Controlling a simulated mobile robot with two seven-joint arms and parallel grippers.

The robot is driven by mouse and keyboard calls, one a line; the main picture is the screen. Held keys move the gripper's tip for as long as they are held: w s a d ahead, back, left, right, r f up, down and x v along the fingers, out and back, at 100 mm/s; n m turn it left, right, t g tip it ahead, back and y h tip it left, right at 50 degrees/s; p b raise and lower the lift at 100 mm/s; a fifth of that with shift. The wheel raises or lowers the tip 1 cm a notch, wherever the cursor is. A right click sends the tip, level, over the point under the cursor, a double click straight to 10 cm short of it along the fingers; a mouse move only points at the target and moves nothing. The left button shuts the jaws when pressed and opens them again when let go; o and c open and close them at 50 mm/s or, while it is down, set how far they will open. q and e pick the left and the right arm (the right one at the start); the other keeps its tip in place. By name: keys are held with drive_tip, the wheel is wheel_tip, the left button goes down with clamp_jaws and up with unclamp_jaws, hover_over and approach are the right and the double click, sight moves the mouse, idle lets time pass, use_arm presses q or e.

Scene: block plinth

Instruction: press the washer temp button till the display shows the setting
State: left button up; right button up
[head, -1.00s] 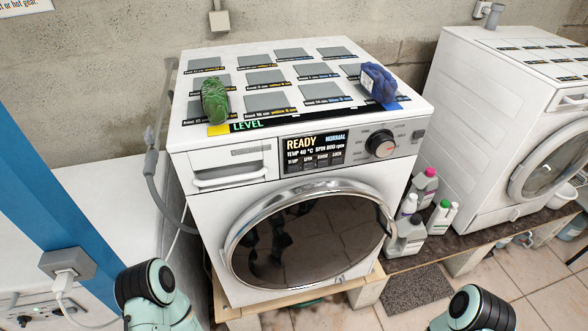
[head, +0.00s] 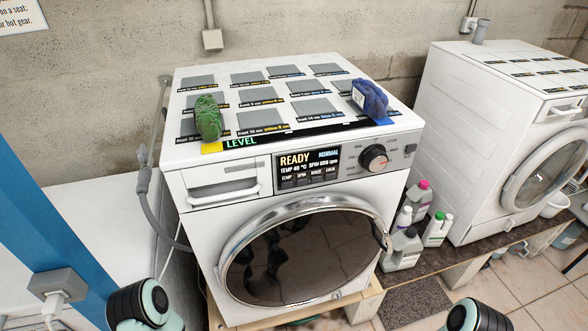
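The washer (head: 210,235) stands ahead of me, white, with a round dark door. Its display (head: 308,160) reads READY, NORMAL, TEMP 40 °C and a spin value that looks like 800 rpm. Below the readout is a row of small buttons labelled TEMP, SPIN, RINSE and LOCK; the temp button (head: 287,184) is the leftmost. A round dial (head: 374,158) sits right of the display. Parts of my two arms show at the bottom edge, left and right, well below the panel. Neither gripper's fingers are in the picture.
A green object (head: 208,117) and a blue one (head: 369,98) lie on the washer's top among grey pads. Several bottles (head: 404,247) stand on the low shelf to its right. A second washer (head: 470,160) is farther right. A grey hose (head: 150,205) runs along the left side.

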use_arm(q)
clamp_jaws()
idle(1.5)
